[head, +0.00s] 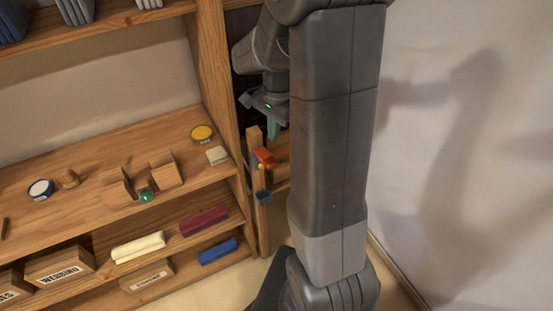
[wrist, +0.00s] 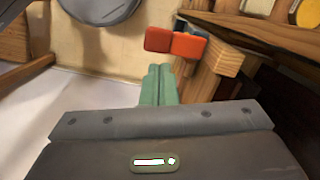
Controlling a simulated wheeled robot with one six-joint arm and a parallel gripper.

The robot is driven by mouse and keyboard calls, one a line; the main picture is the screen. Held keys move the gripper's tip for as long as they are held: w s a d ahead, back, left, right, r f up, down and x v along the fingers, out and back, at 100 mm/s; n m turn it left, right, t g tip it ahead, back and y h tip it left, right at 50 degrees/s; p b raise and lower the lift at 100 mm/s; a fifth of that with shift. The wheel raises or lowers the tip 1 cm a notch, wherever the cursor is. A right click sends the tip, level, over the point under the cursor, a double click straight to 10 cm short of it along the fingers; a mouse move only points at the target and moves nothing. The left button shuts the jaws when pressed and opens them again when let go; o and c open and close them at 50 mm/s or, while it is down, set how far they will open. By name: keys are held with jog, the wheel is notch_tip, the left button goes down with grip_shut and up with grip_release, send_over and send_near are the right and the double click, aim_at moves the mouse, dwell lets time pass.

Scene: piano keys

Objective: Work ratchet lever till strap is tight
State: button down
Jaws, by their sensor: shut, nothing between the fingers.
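The ratchet lever (head: 265,157) is orange-red and sits on a wooden post (head: 256,225) beside the shelf unit. In the wrist view the lever (wrist: 187,45) shows as a red and an orange block just beyond my fingertips, by the end of the wooden post (wrist: 223,62). A blue piece (head: 263,196), perhaps the strap, shows lower on the post. My gripper (head: 273,134) has green fingers, pressed together and empty, just above the lever. In the wrist view my gripper (wrist: 159,68) shows a small gap to the lever. I cannot tell the strap's tightness.
The wooden shelf unit (head: 95,165) stands at left, with a yellow-topped tin (head: 202,133), small boxes (head: 166,170) and rolled cloths (head: 138,247). Its side panel is close to my gripper. A white wall (head: 470,130) is at right.

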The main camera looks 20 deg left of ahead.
aim_at(271, 160)
jog(key=shift+f, duration=0.1)
jog(key=f+b, duration=0.6)
jog(key=shift+s+a+f, duration=0.15)
jog(key=shift+s+f, duration=0.2)
jog(key=shift+f, duration=0.05)
dwell(0.3)
